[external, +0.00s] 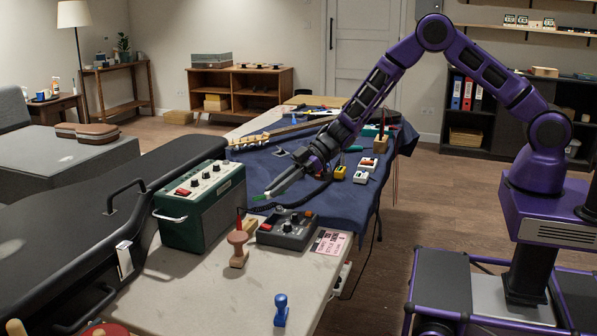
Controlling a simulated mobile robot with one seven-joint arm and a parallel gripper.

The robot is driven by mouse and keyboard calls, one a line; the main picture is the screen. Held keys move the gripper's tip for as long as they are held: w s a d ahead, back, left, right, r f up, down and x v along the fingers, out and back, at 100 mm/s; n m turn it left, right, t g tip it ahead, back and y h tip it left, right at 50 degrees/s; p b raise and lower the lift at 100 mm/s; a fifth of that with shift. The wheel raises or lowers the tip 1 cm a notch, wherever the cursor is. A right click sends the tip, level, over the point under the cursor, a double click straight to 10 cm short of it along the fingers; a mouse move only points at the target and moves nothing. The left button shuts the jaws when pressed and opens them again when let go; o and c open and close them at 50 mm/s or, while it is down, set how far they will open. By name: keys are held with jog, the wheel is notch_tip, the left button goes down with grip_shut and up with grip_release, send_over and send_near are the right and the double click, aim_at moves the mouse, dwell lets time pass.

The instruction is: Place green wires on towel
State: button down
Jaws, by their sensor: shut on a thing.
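My gripper (272,191) points down and left, over the left front edge of the dark blue towel (345,203). Its jaws are shut on a small green thing (260,197), likely the green wires, of which only a bit shows at the fingertips.
Small yellow (340,172) and white (361,177) parts lie on the towel. A guitar neck (265,137) lies behind. The table's front (190,290) is mostly bare.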

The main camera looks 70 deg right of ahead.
jog(key=s+d+r+m+t, duration=0.1)
jog(key=s+d, duration=0.2)
jog(key=d, duration=0.4)
jog(key=s+d, duration=0.4)
jog(key=d, duration=0.3)
send_over(320, 206)
jog(key=shift+h, duration=0.4)
notch_tip(320, 206, down, 5)
jog(key=shift+d+r, duration=0.1)
jog(key=shift+d, duration=0.05)
jog(key=shift+f+b, duration=0.45)
jog(key=shift+f, duration=2)
jog(key=shift+f, duration=0.25)
jog(key=c, duration=0.8)
grip_release()
jog(key=shift+r, duration=0.1)
jog(key=shift+c, duration=0.2)
jog(key=shift+r, duration=0.1)
